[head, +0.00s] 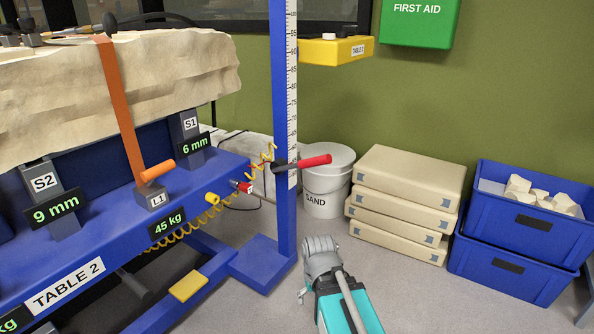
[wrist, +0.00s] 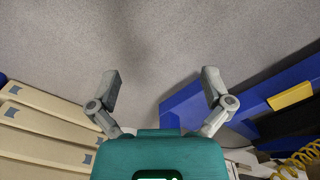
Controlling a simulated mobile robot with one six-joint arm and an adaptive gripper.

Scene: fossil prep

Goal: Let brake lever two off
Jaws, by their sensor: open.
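A lever with a red grip (head: 314,161) sticks out to the right from the blue post (head: 284,120) of table 2. It looks the likeliest brake lever, but I read no brake label on it. A yellow pedal-like plate (head: 188,286) lies low on the table's frame; it also shows in the wrist view (wrist: 290,95). My gripper (wrist: 162,80) is open and empty, its fingers spread over bare floor. In the head view my teal gripper body is low, below the red grip and apart from it. The red grip is not visible in the wrist view.
A coiled yellow hose (head: 185,228) hangs along the table. A sand bucket (head: 325,205), stacked cream slabs (head: 405,190) and blue crates (head: 505,262) stand right of the post.

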